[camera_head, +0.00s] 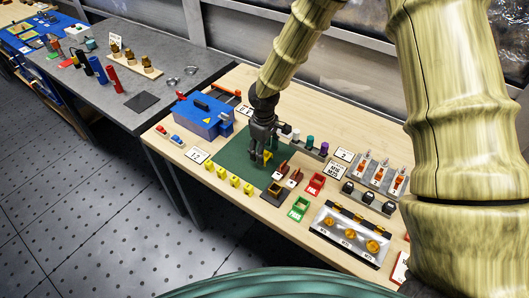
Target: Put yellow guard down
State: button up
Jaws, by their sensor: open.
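A small yellow piece, seemingly the yellow guard (268,154), shows at the fingers of my gripper (260,157). My gripper points down over the green mat (234,158) on the wooden table, and its jaws are open. The fingers partly hide the yellow piece. I cannot tell whether it touches the mat or a finger.
Several yellow blocks (235,181) stand in a row at the table's front edge. A blue case (203,115) is behind left of the mat. A dark square tray (274,193), red bin (315,184) and green bin (298,208) lie right. The mat's left part is clear.

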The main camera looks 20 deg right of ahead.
notch_tip(320, 180, up, 11)
jog(key=b, duration=0.2)
jog(key=shift+b, duration=0.35)
jog(key=shift+f, duration=0.15)
